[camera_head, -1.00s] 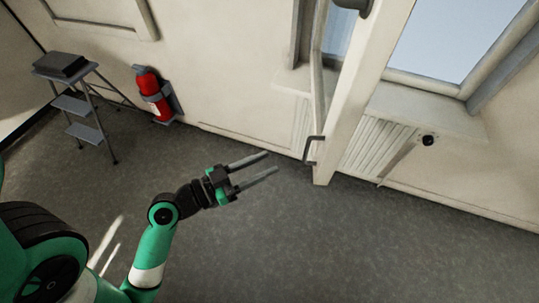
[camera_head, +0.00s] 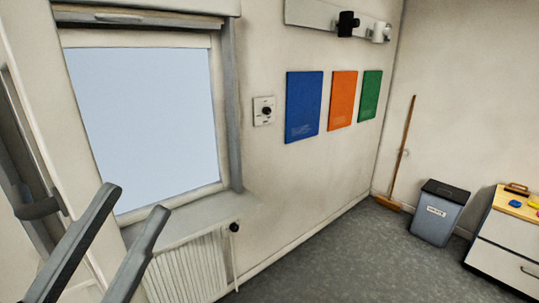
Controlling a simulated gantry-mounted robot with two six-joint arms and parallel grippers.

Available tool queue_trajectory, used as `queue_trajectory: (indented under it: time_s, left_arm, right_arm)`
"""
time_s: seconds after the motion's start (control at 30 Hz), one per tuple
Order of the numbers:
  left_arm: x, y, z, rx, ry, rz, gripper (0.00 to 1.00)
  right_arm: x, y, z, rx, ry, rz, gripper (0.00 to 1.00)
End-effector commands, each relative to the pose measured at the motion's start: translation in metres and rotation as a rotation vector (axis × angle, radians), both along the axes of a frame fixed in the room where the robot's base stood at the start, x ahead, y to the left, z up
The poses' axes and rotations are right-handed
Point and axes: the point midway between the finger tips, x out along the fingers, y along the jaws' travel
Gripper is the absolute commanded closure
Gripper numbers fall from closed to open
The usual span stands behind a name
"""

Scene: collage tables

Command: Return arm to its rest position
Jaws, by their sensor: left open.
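My left gripper (camera_head: 132,212) shows at the lower left, close to the camera. Its two grey fingers point up and to the right, parallel and clearly apart, with nothing between them. The fingers lie in front of the white window frame and the wall below it in the picture. The rest of the left arm is out of the frame. My right gripper is not in view.
A window (camera_head: 145,125) stands behind the fingers, with a radiator (camera_head: 190,268) below it. A handle (camera_head: 38,208) is at the left edge. A broom (camera_head: 405,150), a grey bin (camera_head: 440,212) and a drawer cabinet (camera_head: 505,245) stand right. Some floor (camera_head: 345,250) is clear.

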Motion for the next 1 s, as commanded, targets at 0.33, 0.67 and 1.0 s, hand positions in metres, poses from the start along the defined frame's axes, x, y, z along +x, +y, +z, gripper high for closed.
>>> queue_trajectory:
  time_s: [0.33,0.67,1.0]
  left_arm:
    - [-0.01,0.042,0.103,-0.364,-0.061,0.01,0.55]
    - [-0.01,0.042,0.23,-0.36,-0.06,0.012,0.55]
    - [-0.01,0.042,0.38,-0.359,-0.06,0.012,0.55]
  right_arm:
    - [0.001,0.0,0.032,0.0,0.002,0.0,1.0]
    - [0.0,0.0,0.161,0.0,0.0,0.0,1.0]
    - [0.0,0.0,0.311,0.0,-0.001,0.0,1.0]
